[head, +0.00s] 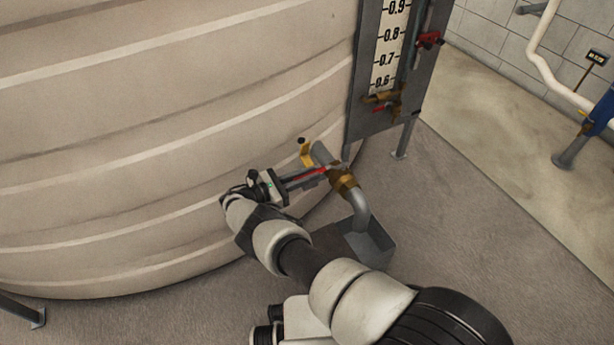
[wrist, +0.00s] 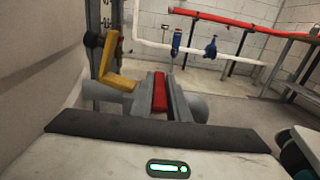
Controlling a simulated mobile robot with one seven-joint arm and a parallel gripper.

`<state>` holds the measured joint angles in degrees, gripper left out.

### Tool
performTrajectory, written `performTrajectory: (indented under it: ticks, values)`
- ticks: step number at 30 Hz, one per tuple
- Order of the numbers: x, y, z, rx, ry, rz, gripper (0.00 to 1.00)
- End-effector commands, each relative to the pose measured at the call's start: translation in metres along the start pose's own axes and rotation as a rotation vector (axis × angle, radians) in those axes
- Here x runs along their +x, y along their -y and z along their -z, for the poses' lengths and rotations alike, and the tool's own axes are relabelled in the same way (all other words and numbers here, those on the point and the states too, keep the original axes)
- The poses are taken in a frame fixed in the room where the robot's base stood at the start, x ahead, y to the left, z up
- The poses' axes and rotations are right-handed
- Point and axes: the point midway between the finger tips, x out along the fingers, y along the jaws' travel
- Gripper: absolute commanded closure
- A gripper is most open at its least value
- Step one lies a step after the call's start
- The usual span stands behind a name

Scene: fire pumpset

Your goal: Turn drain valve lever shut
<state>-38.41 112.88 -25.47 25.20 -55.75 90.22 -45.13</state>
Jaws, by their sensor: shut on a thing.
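The drain valve is a brass body (head: 343,182) on a grey pipe low on the tank's side, with a pipe elbow (head: 360,212) bending down. Its red lever (head: 310,173) points left from the valve, roughly across the pipe. My gripper (head: 318,174) is shut on the red lever. In the wrist view the red lever (wrist: 160,92) lies between the two grey fingers (wrist: 163,98). The fingers partly hide the lever and the valve body behind.
A yellow lever (head: 306,152) with a dark knob stands just behind my gripper; it also shows in the wrist view (wrist: 109,58). The large beige tank (head: 170,130) is close on the left. A grey open box (head: 380,243) sits under the elbow. A gauge panel (head: 376,118) rises behind.

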Motion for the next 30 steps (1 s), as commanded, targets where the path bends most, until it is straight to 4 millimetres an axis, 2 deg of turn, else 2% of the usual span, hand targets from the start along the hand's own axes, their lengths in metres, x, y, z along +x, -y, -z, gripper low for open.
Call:
performTrajectory:
  ticks: [16, 17, 20, 30]
  values:
    - [0.0031, -0.0013, -0.0010, 0.002, 0.001, 0.007, 1.00]
    - [0.0030, -0.0013, -0.0010, 0.002, 0.000, 0.007, 0.83]
    - [0.0029, -0.0013, -0.0009, 0.002, 0.001, 0.007, 0.67]
    - [0.0017, -0.0009, -0.0004, 0.001, 0.000, 0.006, 0.66]
